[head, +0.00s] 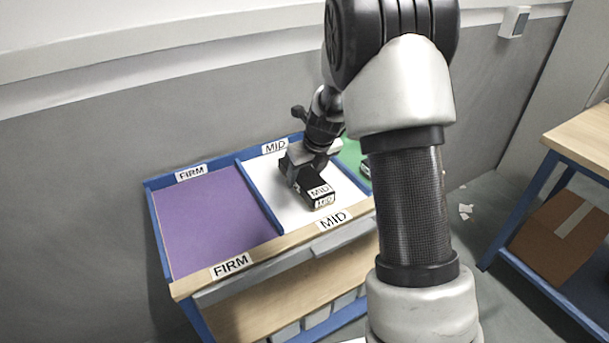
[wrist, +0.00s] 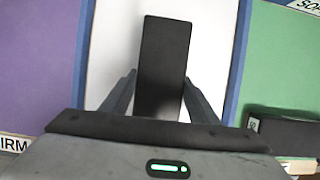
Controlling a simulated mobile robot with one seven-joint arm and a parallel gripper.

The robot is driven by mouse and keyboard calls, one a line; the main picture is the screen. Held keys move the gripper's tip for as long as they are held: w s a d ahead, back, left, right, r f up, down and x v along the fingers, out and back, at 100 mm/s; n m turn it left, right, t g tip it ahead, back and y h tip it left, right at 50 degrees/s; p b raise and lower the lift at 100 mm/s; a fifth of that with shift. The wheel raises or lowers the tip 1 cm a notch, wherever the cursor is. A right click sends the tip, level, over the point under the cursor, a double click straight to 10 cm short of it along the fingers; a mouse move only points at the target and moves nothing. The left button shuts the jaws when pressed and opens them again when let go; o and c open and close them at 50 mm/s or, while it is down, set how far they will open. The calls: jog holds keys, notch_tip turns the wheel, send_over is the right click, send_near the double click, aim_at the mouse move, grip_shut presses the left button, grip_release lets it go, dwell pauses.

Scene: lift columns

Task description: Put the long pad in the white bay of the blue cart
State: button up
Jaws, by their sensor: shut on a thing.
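The long pad (head: 318,187) is a black block with a white MID label on its near end. My gripper (head: 303,172) is shut on it, over the white bay (head: 265,178) of the blue cart (head: 161,233). In the wrist view the pad (wrist: 165,55) lies lengthwise between the two fingers (wrist: 158,98), with the white bay floor (wrist: 213,60) around it. The pad is inside the bay's outline; I cannot tell whether it touches the floor. The bay carries MID labels at its back and front edges.
A purple bay (head: 205,222) labelled FIRM is on the left, empty where visible. A green bay (head: 352,153) on the right holds a dark block (wrist: 290,135). Blue dividers (head: 260,198) separate the bays. A wooden table (head: 588,133) with a cardboard box below stands at right.

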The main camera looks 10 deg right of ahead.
jog(key=o, duration=1.4)
